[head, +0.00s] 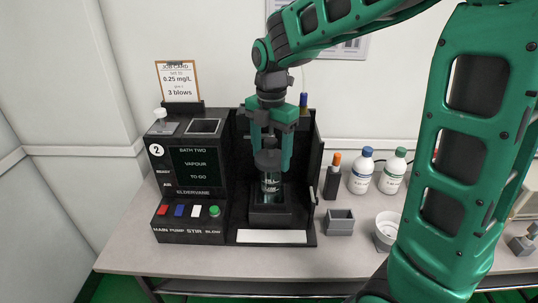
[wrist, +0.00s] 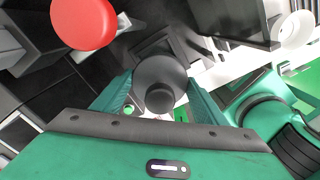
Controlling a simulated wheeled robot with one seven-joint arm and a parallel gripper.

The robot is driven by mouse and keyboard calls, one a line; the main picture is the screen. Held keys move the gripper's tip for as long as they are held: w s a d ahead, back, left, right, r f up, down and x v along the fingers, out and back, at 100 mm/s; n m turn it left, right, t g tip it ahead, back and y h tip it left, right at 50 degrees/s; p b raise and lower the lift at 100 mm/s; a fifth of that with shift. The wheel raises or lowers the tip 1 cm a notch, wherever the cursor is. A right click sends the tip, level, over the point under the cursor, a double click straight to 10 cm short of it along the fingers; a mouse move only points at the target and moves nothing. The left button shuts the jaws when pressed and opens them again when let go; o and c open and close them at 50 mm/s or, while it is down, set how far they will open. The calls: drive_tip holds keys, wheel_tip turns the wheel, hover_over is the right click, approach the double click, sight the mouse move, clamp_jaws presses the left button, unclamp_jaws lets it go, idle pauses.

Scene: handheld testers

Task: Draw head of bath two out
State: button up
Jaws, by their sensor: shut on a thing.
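Bath two (head: 188,165) is a black unit at the left of the bench, with a screen reading "BATH TWO VAPOUR TO GO". In its open bay, a clear labelled glass vessel (head: 270,184) stands in a black square holder (head: 270,214). The dark round head (head: 267,159) is at the top of the vessel. My gripper (head: 270,163) points down, shut on the head with a green finger on either side. In the wrist view the head (wrist: 160,77) shows end-on between the fingers. I cannot tell whether the head is still seated in the glass.
A job card (head: 179,80) reads 0.25 mg/L and 3 blows. Right of the bay stand an orange-topped tester (head: 332,183), a blue-capped bottle (head: 361,174), a green-capped bottle (head: 393,174), a small grey holder (head: 340,222) and a white bowl (head: 386,228). The bay's walls stand close around my gripper.

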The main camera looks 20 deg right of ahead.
sight(271, 139)
drive_tip(key=shift+r, duration=2.15)
drive_tip(key=shift+r, duration=0.1)
